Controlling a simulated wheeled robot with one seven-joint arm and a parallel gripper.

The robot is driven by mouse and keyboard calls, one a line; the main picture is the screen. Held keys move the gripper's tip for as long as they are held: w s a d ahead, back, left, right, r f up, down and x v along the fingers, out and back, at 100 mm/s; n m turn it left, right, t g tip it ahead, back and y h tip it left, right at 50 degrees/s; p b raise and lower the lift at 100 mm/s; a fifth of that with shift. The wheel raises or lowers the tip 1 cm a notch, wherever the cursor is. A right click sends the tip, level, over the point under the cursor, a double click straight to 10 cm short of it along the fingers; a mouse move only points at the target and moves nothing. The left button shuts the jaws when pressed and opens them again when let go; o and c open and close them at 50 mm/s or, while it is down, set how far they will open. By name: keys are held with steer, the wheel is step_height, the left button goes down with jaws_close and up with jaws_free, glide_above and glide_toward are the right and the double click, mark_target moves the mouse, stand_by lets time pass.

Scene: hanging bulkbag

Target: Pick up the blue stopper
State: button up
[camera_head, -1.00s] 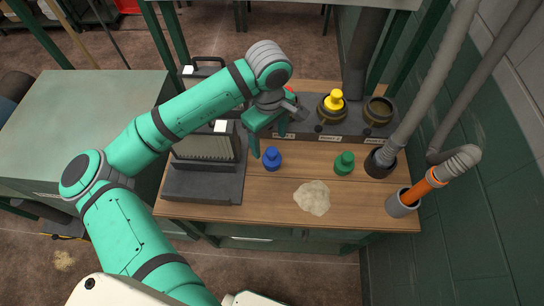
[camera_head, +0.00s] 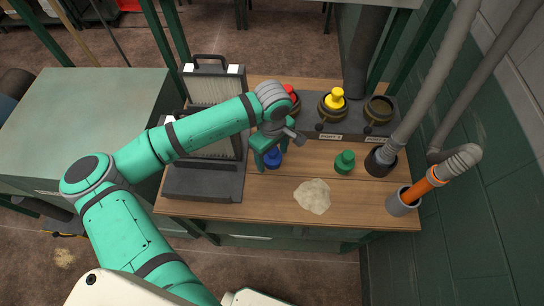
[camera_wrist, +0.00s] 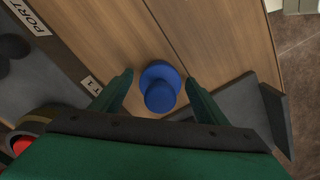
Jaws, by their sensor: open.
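The blue stopper (camera_head: 274,160) stands on the wooden bench top, partly hidden behind my gripper in the head view. My gripper (camera_head: 267,164) is low over it, pointing down. In the wrist view the blue stopper (camera_wrist: 161,87) lies between the two green fingers of my gripper (camera_wrist: 160,88), with a gap on each side. The fingers are open and I see no contact with the stopper. I cannot tell the exact height of the fingertips against the stopper.
A green stopper (camera_head: 345,162) and a pale powder pile (camera_head: 312,196) are to the right. Behind are ports with a red stopper (camera_head: 291,93) and a yellow stopper (camera_head: 337,98), and an empty port (camera_head: 379,110). A dark filter unit (camera_head: 204,181) stands close left. Hoses stand at right.

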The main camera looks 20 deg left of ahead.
steer(key=c, duration=1.1)
